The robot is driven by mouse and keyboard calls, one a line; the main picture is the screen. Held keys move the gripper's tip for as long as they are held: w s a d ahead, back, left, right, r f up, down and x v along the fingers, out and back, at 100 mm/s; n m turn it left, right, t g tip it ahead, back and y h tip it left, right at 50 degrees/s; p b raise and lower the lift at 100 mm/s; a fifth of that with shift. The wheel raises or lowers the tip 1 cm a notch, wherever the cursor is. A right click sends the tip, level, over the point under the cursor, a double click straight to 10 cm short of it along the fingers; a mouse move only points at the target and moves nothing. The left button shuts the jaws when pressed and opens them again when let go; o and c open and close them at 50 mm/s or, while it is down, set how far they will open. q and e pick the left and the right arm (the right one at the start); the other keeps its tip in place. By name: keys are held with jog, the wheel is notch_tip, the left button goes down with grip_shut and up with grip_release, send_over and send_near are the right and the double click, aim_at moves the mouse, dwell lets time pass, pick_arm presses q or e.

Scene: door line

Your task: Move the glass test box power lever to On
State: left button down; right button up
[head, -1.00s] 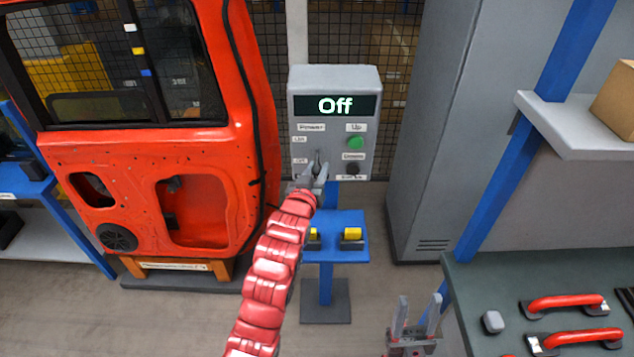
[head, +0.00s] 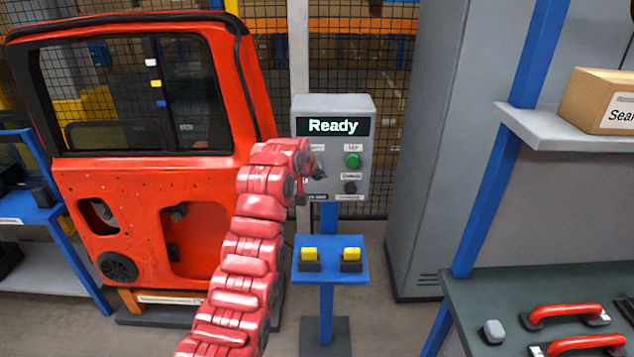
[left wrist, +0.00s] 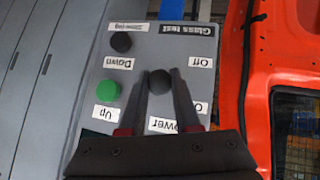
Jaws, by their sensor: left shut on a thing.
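The grey glass test box (head: 335,104) stands on a blue post, and its display (head: 334,126) reads "Ready". My left gripper (head: 317,174) is at the left side of its panel, and my arm hides most of the power lever area. In the left wrist view, which sees the panel upside down, the left gripper (left wrist: 161,84) is shut on the lever's round black knob (left wrist: 160,82). The Off label (left wrist: 201,62) is beside the knob; the On label (left wrist: 201,108) is partly hidden by a finger. My right gripper is out of view.
The green Up button (head: 352,160) and black Down button (head: 350,187) are close to the right of the gripper. A red vehicle door (head: 150,185) stands to the left. A blue stand (head: 330,270) with two yellow-topped blocks is below. A workbench (head: 470,300) is at right.

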pick_arm(q)
jog(key=shift+w+r+g, duration=0.15)
jog(key=shift+r+g, duration=0.1)
jog(key=shift+g, duration=0.35)
dwell(0.3)
jog(key=c, duration=0.6)
grip_release()
jog(key=shift+w, duration=0.1)
jog(key=shift+r, duration=0.1)
